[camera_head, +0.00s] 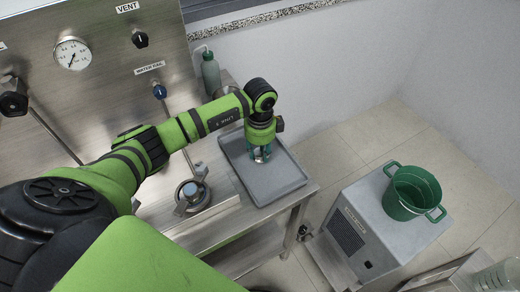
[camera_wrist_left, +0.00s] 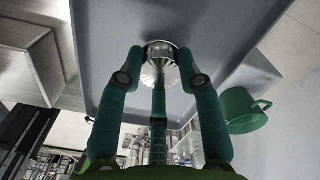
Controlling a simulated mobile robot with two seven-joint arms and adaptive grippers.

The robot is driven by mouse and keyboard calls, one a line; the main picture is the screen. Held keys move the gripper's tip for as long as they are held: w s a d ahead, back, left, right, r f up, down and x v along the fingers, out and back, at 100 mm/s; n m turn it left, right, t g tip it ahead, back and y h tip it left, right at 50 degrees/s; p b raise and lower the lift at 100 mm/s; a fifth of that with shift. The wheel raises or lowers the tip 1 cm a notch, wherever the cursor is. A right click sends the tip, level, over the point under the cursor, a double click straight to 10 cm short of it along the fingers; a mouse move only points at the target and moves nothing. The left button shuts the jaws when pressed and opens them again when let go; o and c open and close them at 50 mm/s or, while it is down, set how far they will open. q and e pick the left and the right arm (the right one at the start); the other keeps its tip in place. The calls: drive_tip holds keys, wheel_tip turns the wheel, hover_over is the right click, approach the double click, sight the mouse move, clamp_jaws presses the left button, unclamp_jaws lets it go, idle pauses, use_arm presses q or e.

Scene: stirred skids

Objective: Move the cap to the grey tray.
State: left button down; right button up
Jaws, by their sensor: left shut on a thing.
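The grey tray (camera_head: 264,187) lies on the steel bench, and its floor and walls fill much of the left wrist view (camera_wrist_left: 100,30). My left gripper (camera_head: 262,152) points down over the tray, inside its rim. It is shut on the cap, a small shiny metal round piece (camera_head: 261,159). In the left wrist view the cap (camera_wrist_left: 160,72) sits between the green fingertips (camera_wrist_left: 163,57), partly hidden by a finger. I cannot tell whether the cap touches the tray floor. My right gripper is not in view.
A green bottle (camera_head: 211,75) stands behind the tray. A round metal fitting (camera_head: 192,194) is on the bench to its left. A green two-handled bucket (camera_head: 412,193) stands on a grey cabinet (camera_head: 355,240) at the right. The tray's front part is bare.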

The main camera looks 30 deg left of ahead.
use_arm(q)
drive_tip(key=shift+f+b, duration=0.45)
drive_tip(key=shift+f, duration=0.25)
drive_tip(key=c, duration=0.8)
unclamp_jaws()
drive_tip(key=shift+o, duration=0.2)
wheel_tip(320, 180, up, 7)
drive_tip(key=p, duration=0.6)
drive_tip(key=shift+r, duration=0.15)
